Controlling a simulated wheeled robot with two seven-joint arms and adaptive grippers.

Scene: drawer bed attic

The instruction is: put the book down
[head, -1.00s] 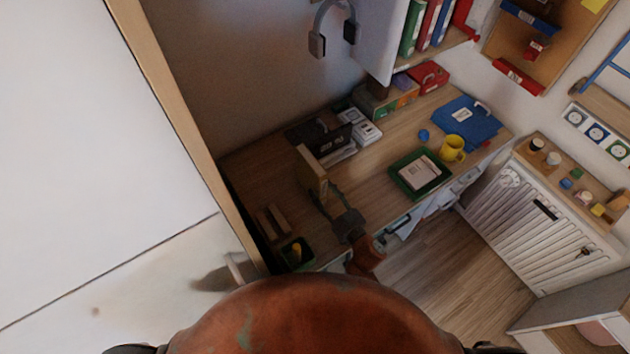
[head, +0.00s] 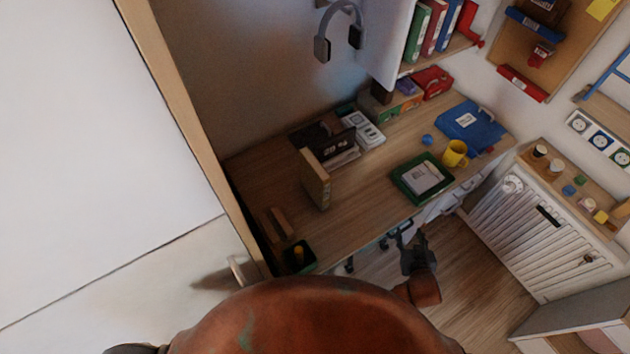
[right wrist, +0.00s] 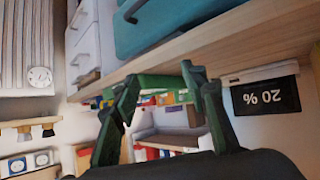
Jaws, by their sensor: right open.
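A book (head: 314,180) with a tan cover stands upright on the wooden desk (head: 375,195), left of its middle in the head view. Nothing is holding it. My right gripper (head: 412,236) is apart from the book, beyond the desk's front edge with the floor behind it. It is open and empty. In the right wrist view its two green-lit fingers (right wrist: 160,95) are spread, with no book between them. My left gripper is not in view.
A green tray (head: 400,187) with a notepad, a yellow mug (head: 455,153) and a blue folder (head: 470,124) are on the desk's right part. A dark pen box (head: 298,256) stands at its front left corner. A white radiator (head: 525,225) is at right.

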